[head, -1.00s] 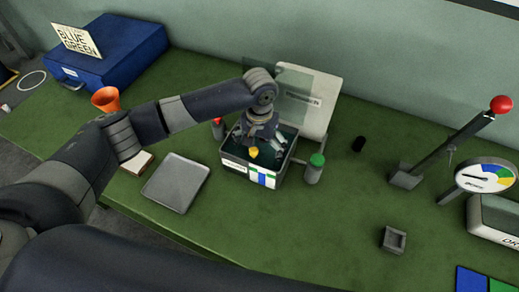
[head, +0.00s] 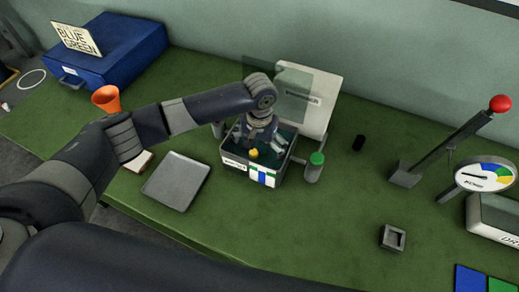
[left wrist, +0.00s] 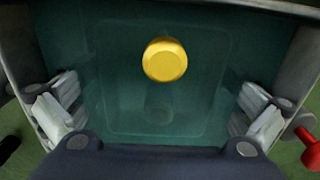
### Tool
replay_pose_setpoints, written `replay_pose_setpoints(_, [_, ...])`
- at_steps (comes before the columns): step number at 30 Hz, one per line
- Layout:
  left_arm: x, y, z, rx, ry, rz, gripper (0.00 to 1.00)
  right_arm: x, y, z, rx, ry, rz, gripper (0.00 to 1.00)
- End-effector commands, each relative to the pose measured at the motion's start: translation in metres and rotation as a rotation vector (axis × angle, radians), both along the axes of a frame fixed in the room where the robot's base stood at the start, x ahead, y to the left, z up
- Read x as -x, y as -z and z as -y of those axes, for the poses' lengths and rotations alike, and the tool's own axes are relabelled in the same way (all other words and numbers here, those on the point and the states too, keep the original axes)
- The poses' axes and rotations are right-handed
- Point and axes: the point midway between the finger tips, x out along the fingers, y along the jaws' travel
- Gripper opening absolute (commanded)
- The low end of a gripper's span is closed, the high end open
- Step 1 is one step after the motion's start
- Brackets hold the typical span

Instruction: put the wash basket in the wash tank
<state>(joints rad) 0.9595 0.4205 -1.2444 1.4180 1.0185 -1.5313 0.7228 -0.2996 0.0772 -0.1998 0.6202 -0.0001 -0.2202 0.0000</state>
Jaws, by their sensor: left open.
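The wash tank (head: 235,164) is a grey open box with dark teal liquid and a blue, white and green label on its front. A yellow knob (head: 253,153) shows inside its outline, and also in the left wrist view (left wrist: 164,60) over the teal area. A faint square outline surrounds it there; I cannot tell whether this is the wash basket or the tank floor. My left gripper (head: 264,145) points down at the tank opening. Its fingers stand wide apart in the left wrist view (left wrist: 158,112), with nothing between them. My right gripper is not in view.
A green-capped bottle (head: 315,168) stands close right of the tank, and a pale upright panel (head: 318,95) behind it. A flat grey tray (head: 176,182) lies left. A red-knobbed lever (head: 440,148) and dial (head: 486,175) stand right. The bench's middle right is mostly clear.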

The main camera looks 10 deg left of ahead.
Motion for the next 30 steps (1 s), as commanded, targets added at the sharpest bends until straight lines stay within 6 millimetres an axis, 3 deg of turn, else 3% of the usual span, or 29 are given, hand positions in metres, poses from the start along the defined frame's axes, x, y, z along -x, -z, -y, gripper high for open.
replay_pose_setpoints(5, [-0.001,-0.021,0.0,0.002,0.0,0.004,1.0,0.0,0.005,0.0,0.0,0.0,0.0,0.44])
replay_pose_setpoints(18, [-0.001,-0.107,0.0,0.002,0.0,0.004,1.0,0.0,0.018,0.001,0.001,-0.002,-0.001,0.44])
replay_pose_setpoints(23, [0.0,-0.119,0.001,0.001,0.0,0.001,1.0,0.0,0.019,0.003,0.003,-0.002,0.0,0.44])
replay_pose_setpoints(30, [0.0,-0.122,0.0,0.0,0.0,0.0,1.0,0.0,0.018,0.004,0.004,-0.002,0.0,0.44])
